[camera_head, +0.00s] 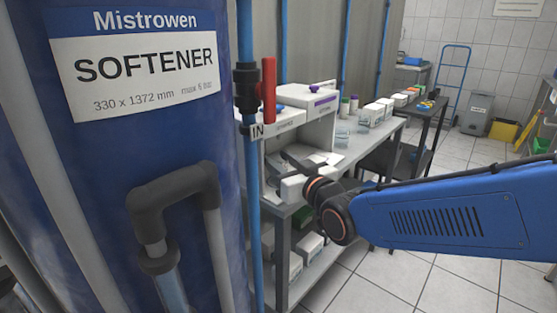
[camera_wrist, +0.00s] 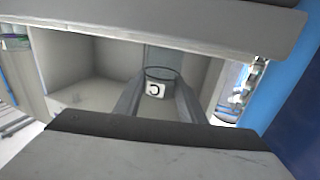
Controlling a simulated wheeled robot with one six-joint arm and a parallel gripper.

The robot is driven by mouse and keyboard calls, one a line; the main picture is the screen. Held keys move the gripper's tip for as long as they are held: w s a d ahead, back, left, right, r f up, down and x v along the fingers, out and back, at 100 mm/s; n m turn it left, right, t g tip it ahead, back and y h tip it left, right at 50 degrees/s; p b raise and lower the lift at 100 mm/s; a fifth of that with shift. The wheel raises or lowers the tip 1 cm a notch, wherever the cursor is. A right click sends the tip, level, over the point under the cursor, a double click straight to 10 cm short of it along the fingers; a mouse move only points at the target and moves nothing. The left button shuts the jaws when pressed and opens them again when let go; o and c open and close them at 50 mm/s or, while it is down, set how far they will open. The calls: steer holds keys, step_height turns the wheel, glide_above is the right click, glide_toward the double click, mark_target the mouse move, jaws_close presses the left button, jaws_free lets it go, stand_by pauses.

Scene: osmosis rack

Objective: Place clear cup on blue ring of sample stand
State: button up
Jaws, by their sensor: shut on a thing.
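A clear cup (camera_wrist: 155,90) with a dark rim and a small white label bearing a dark C-shaped mark shows in the wrist view. My gripper (camera_wrist: 160,82) is shut on it, with one grey finger on each side. In the head view my blue arm reaches in from the right to the near end of the bench, but the held cup cannot be made out there. In the wrist view the cup is in front of a pale, box-like recess. I cannot make out a blue ring or identify the sample stand in either view.
White cabinets (camera_head: 316,125) with coloured knobs stand on the bench. Clear cups (camera_head: 342,138) and white boxes (camera_head: 373,114) stand farther along it. A large blue softener tank (camera_head: 130,130) and a blue pipe with a red-handled valve (camera_head: 268,90) stand close on the left.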

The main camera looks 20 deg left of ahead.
steer(key=o, duration=1.1)
steer(key=shift+f, duration=0.1)
steer(key=shift+r, duration=0.2)
steer(key=v, duration=1.2)
